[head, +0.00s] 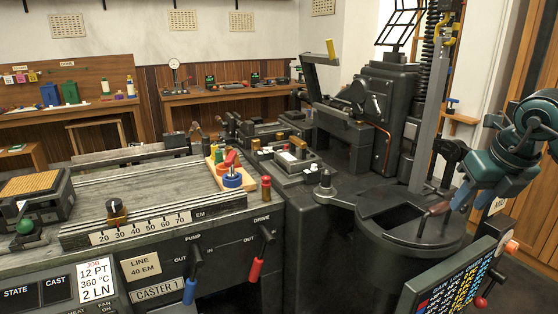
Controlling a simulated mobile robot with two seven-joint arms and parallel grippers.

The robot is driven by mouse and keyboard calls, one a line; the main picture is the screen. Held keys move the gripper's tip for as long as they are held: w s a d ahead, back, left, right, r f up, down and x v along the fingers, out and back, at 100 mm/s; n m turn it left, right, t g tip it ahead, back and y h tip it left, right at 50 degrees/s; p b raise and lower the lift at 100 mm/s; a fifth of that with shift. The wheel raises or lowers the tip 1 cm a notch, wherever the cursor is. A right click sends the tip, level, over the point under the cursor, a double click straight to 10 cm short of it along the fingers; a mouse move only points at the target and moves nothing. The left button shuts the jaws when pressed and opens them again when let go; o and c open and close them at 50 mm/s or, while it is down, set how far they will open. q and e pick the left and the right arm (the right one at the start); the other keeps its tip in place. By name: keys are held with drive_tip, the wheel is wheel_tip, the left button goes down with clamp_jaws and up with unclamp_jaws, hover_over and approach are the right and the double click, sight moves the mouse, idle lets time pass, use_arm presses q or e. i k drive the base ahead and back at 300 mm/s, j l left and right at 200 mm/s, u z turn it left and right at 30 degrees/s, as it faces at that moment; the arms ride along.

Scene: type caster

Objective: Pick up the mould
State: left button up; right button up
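No part is plainly marked as the mould. A small dark block with a pale piece on top (297,157) sits on the machine's middle deck and may be it, but I cannot be sure. My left gripper is not in view.
A wooden tray with blue and red parts (231,176) lies on the ribbed deck. A tall grey column (428,110) stands behind the pot, and a slanted control panel (460,280) is in front. Red and blue levers (256,262) hang at the front.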

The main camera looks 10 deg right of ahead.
sight(293, 160)
drive_tip(key=u, duration=0.65)
drive_tip(key=i+l+u, duration=0.1)
drive_tip(key=u, duration=1.2)
drive_tip(key=l+u, duration=0.15)
drive_tip(key=u, duration=0.5)
drive_tip(key=l+u, duration=0.1)
drive_tip(key=u, duration=0.55)
drive_tip(key=l+u, duration=0.1)
drive_tip(key=u, duration=1.2)
drive_tip(key=k+l+u, duration=0.1)
drive_tip(key=u, duration=0.55)
drive_tip(key=k+l+u, duration=0.25)
drive_tip(key=k+u, duration=0.3)
drive_tip(key=z, duration=0.6)
drive_tip(key=k+z, duration=0.1)
drive_tip(key=z, duration=0.55)
drive_tip(key=l+z, duration=0.1)
drive_tip(key=z, duration=0.5)
drive_tip(key=l+z, duration=0.1)
drive_tip(key=z, duration=0.5)
drive_tip(key=l+z, duration=0.1)
drive_tip(key=z, duration=0.55)
drive_tip(key=l+z, duration=0.15)
drive_tip(key=z, duration=0.45)
drive_tip(key=l+z, duration=0.1)
drive_tip(key=z, duration=1.15)
